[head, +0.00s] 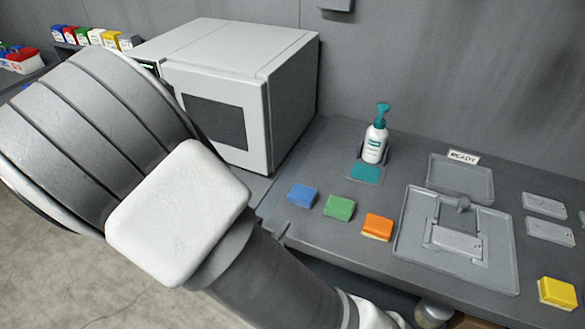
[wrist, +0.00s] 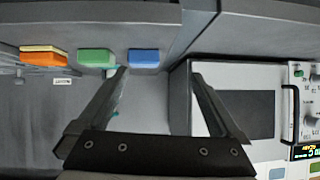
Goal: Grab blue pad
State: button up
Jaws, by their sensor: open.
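The blue pad (head: 303,195) lies flat on the grey counter at the left end of a row, near the counter's front edge. In the wrist view the blue pad (wrist: 143,56) shows just beyond my fingertips, nearer the left finger. My gripper (wrist: 158,72) is open, with nothing between its fingers. The blue pad appears apart from the fingers. In the head view my arm crosses the lower left, and my gripper cannot be made out.
A green pad (head: 339,208) and an orange pad (head: 377,227) lie close beside the blue one. A white oven-like box (head: 225,85) stands to the left. A pump bottle (head: 375,140) stands behind. A grey fixture plate (head: 415,225) and a yellow pad (head: 557,293) are farther right.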

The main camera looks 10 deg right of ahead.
jog(key=s+d+t+h, duration=0.1)
jog(key=d+h, duration=0.1)
send_near(300, 196)
jog(key=x, duration=0.6)
jog(key=shift+w+d+f, duration=0.1)
jog(key=shift+w+f, duration=0.05)
jog(key=shift+w, duration=0.15)
jog(key=shift+x, duration=2.7)
jog(key=shift+c, duration=0.3)
jog(key=c, duration=1)
